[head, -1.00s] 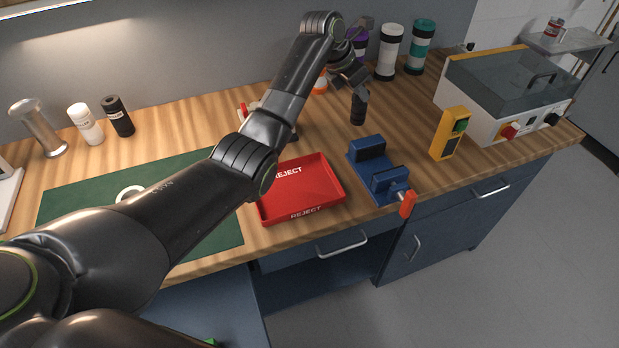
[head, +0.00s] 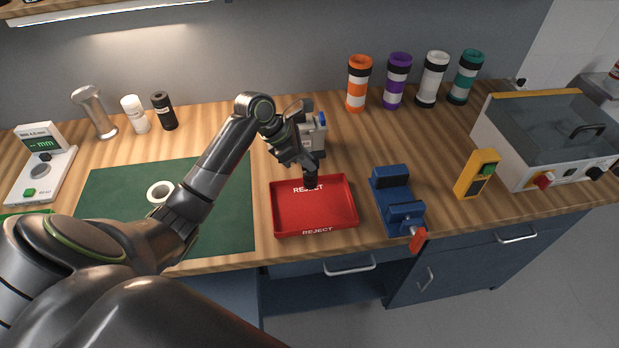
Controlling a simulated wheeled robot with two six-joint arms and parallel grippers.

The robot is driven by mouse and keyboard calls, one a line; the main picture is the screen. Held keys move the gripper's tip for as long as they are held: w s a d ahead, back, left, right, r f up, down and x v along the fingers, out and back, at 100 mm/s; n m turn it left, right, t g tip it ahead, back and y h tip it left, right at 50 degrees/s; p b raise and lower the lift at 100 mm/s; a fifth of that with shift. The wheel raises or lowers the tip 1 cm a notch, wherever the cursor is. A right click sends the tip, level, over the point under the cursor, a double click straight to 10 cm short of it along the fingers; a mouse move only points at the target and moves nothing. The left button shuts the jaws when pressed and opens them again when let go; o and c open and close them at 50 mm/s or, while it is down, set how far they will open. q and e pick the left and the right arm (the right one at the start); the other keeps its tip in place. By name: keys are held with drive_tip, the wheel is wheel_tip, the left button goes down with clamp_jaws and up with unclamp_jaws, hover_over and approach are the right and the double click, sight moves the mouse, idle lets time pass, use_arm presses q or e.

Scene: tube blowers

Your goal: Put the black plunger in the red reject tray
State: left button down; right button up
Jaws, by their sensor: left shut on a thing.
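The black plunger (head: 311,181) hangs roughly upright from my left gripper (head: 309,169), which is shut on its upper part. The plunger's lower end shows against the far part of the red reject tray (head: 316,213), just above the first "REJECT" label. I cannot tell whether it touches the tray floor. The tray lies on the wooden bench and looks otherwise empty. My left arm reaches in from the lower left, past the tray's left side. My right gripper is not in view.
A grey device (head: 313,133) with a blue part stands just behind the gripper. A blue vise (head: 396,205) is right of the tray. A green mat (head: 228,200) with a white ring (head: 160,192) lies to the left. Several banded tubes stand at the back right.

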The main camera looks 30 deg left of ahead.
sight(306, 171)
use_arm(q)
drive_tip(key=shift+f, duration=0.8)
wheel_tip(306, 171, down, 4)
drive_tip(key=shift+r+p, duration=0.2)
drive_tip(key=shift+p, duration=0.1)
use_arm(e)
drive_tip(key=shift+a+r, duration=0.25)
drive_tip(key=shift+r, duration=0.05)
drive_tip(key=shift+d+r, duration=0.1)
use_arm(q)
drive_tip(key=c, duration=1.4)
unclamp_jaws()
drive_tip(key=shift+f, duration=0.1)
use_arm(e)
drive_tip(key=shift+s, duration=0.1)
use_arm(q)
drive_tip(key=b+v, duration=0.1)
drive_tip(key=v, duration=1.1)
drive_tip(key=shift+b, duration=0.35)
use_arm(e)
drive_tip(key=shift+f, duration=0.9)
